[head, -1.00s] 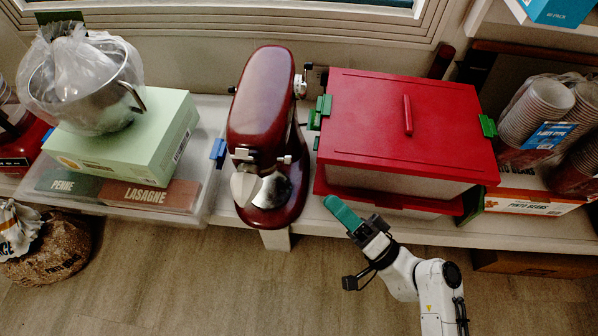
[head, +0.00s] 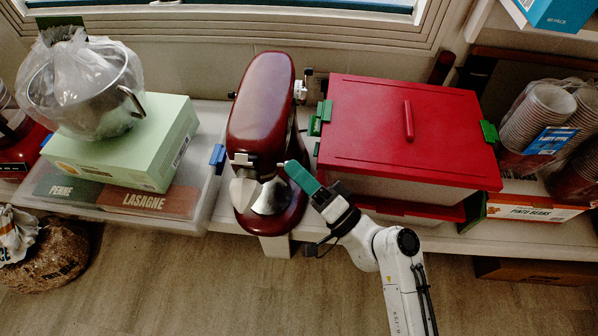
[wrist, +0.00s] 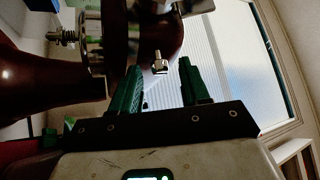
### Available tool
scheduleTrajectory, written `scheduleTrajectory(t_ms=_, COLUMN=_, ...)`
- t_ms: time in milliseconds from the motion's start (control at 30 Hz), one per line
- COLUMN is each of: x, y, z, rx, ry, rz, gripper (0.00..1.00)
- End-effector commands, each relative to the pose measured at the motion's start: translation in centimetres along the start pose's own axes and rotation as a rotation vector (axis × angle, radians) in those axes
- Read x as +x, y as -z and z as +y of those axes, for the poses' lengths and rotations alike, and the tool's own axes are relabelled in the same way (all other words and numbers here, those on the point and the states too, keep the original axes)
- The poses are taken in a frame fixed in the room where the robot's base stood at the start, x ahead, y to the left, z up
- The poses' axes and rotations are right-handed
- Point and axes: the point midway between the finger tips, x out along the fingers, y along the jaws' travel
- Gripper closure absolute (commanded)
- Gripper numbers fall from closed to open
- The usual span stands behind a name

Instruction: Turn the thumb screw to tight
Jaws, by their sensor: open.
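My gripper (head: 293,170) has green fingers and is at the right side of the mixer's front end. In the wrist view my gripper (wrist: 160,75) is open, with the screw showing between the fingertips. No contact is visible. In the head view the fingers partly cover that area, and the screw's setting cannot be told.
A red-lidded bin (head: 405,130) with green clips stands right of the mixer, close to my arm. A clear tub (head: 200,200) with a blue clip stands to the left, under a green box (head: 140,145) and a bagged metal bowl (head: 85,90).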

Motion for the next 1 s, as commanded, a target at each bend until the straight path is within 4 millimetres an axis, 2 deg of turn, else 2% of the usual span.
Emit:
scheduleTrajectory(t_ms=133, x=-0.02, y=0.01, z=0.01, rx=0.0, ry=0.0, rz=0.0, gripper=0.54)
scheduleTrajectory(t_ms=600, x=-0.04, y=0.02, z=0.0, rx=0.0, ry=0.0, rz=0.0, gripper=0.99)
scheduleTrajectory(t_ms=1000, x=0.04, y=0.15, z=-0.34, rx=0.022, ry=-0.019, rz=0.002, gripper=1.0)
